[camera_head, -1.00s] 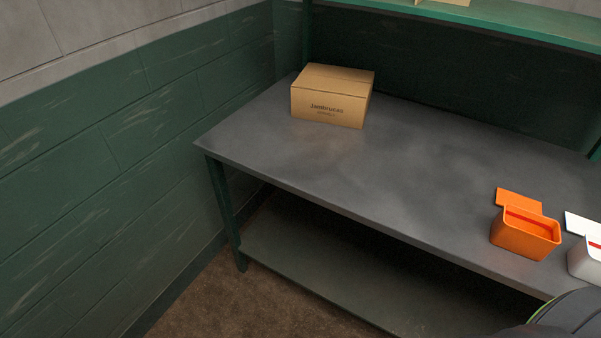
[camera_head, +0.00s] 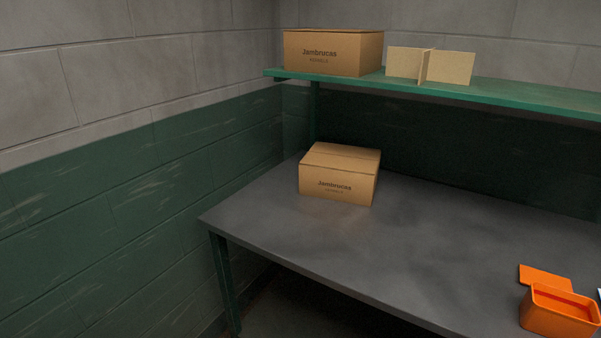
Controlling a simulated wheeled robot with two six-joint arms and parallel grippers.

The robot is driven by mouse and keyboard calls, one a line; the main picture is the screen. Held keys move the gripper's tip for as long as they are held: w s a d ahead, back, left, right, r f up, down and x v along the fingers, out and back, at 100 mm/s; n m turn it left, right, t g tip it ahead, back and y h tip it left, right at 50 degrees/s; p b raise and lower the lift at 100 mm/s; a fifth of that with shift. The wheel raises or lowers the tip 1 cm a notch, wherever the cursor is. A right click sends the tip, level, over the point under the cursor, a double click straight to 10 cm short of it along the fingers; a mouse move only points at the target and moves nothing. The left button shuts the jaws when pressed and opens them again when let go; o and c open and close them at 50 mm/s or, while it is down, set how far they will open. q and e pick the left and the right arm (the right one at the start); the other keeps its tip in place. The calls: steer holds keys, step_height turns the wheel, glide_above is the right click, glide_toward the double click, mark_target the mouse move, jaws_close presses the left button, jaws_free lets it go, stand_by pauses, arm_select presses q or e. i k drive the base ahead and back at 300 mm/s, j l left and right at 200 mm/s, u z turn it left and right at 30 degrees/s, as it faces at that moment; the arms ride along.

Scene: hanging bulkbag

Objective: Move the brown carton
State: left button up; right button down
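A closed brown carton (camera_head: 338,183) marked "Jambrucas" sits upright near the back left of the grey table (camera_head: 400,245). A second, similar brown carton (camera_head: 331,53) with the same marking stands on the left end of the green shelf (camera_head: 490,93) above the table. Neither of my grippers shows in the head view, so nothing is seen near either carton.
A cardboard divider (camera_head: 430,66) of crossed pieces stands on the shelf beside the upper carton. An orange bin (camera_head: 558,312) sits at the table's right. A green and grey block wall (camera_head: 110,200) bounds the left. The table's middle is clear.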

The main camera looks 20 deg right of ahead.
mark_target(357, 189)
steer(key=i+j, duration=0.6)
steer(key=j, duration=0.2)
steer(key=i+j+z, duration=0.1)
steer(key=i+j, duration=0.5)
steer(key=j, duration=0.25)
